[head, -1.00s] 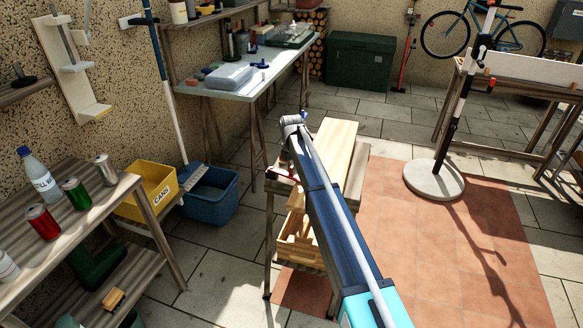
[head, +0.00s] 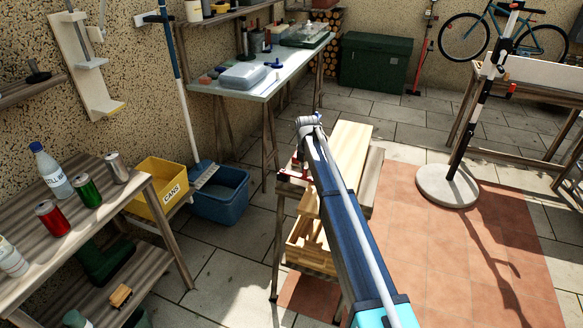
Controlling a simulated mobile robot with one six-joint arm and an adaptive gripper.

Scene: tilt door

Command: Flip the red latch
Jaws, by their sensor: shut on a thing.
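A small red part (head: 292,177) shows at the left edge of the low wooden bench, just left of my arm. It is too small to tell whether it is the red latch. My blue-grey arm reaches from the bottom of the head view up over this bench. Its far joint is above the bench's back left. My gripper is not visible; the arm hides part of the bench, including the area right of the red part.
A wooden board lies on the low bench (head: 375,180). At left stand a table (head: 50,262) with cans, a yellow crate (head: 150,200) and a blue bucket (head: 215,205). A striped post on a round base (head: 448,187) stands at right. The tiled floor (head: 440,260) is open.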

